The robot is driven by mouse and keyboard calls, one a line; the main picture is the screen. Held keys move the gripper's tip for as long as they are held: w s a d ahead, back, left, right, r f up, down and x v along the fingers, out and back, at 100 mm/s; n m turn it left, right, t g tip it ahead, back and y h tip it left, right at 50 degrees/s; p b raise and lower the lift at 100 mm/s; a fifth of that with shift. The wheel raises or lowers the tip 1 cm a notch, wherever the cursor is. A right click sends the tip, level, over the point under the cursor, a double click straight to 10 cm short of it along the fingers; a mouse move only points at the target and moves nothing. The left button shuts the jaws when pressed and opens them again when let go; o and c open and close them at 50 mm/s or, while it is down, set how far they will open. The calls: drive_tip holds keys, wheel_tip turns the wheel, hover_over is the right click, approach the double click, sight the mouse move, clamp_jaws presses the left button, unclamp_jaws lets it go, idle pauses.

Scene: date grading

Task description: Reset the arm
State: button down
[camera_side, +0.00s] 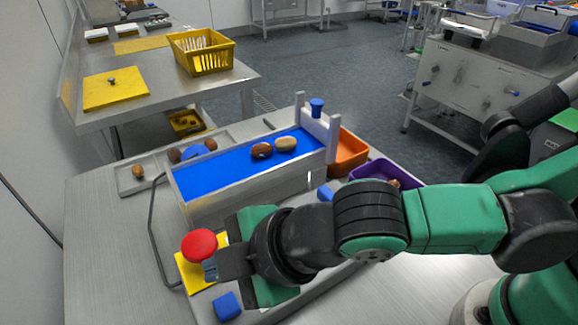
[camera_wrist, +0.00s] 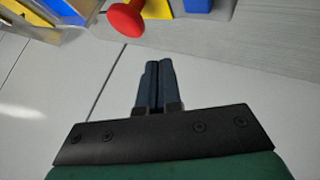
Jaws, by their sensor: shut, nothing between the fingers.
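My gripper (camera_side: 209,268) is shut and empty, low at the front of the bench beside a red mushroom button (camera_side: 199,245). In the wrist view my gripper's fingers (camera_wrist: 157,78) lie together over a pale surface, and the red button (camera_wrist: 127,18) is ahead and to the left, apart from them. In the side view the fingertips overlap the button's lower edge; contact cannot be told there. A dark brown date (camera_side: 262,151) and a tan date (camera_side: 286,144) lie side by side on the blue belt (camera_side: 215,173).
A grey tray (camera_side: 125,184) with several brown items lies behind the belt. An orange bin (camera_side: 351,151) and a purple bin (camera_side: 374,169) stand at the belt's far end. A blue block (camera_side: 228,306) is just in front of my gripper. The bench's left front (camera_side: 105,260) is clear.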

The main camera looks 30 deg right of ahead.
drive_tip(key=w+d+m+h, duration=0.1)
drive_tip(key=d+m+h, duration=0.2)
drive_tip(key=d+m, duration=0.5)
drive_tip(key=w+d+r+m+h, duration=0.1)
drive_tip(key=d+m, duration=0.8)
drive_tip(key=d, duration=1)
drive_tip(key=shift+w+d+r+h, duration=0.3)
drive_tip(key=shift+w+h, duration=0.4)
drive_tip(key=shift+h, duration=0.3)
